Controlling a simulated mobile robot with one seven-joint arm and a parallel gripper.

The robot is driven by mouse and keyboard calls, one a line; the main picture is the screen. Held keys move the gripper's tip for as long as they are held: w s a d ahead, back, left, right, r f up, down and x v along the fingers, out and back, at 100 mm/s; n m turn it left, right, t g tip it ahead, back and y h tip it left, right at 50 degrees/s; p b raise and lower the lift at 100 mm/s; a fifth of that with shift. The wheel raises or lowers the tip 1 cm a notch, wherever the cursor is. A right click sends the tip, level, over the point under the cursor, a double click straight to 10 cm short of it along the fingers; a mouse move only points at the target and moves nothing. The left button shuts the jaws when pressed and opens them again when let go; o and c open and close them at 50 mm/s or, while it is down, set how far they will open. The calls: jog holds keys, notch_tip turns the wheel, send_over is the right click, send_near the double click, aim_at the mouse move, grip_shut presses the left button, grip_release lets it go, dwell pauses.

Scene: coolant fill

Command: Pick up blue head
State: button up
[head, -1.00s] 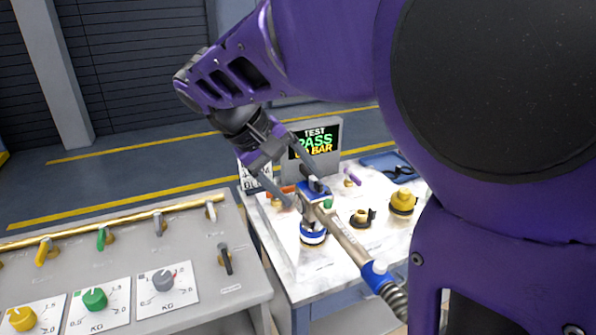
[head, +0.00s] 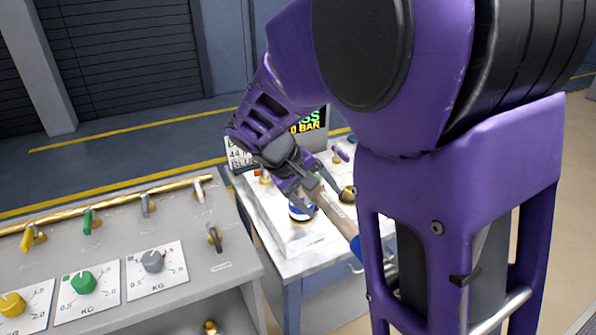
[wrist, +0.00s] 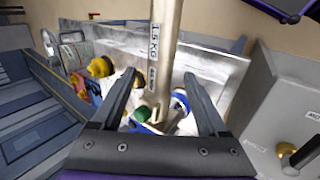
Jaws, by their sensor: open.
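The blue head is a filling head with a pale tubular handle (head: 338,212) and a blue-and-white ring (head: 300,211) at its lower end, on the marble-topped table. The handle, labelled 1.5 KG, also runs down the middle of the wrist view (wrist: 164,50). My gripper (head: 312,188) is at the upper part of the head and hides much of it. In the wrist view my gripper (wrist: 160,80) is open, with one finger on each side of the handle. Gaps show between the fingers and the handle. A blue part (wrist: 145,128) shows low between the fingers.
The marble tabletop (head: 290,262) is bare at its front. A grey panel with dials and levers (head: 205,268) stands at left. A test display (head: 311,121) stands behind my gripper. A yellow cap (wrist: 98,68) is left of the fingers in the wrist view.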

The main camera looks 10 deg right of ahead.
aim_at(323, 201)
jog(key=shift+x, duration=1.6)
jog(key=shift+r, duration=0.1)
grip_shut()
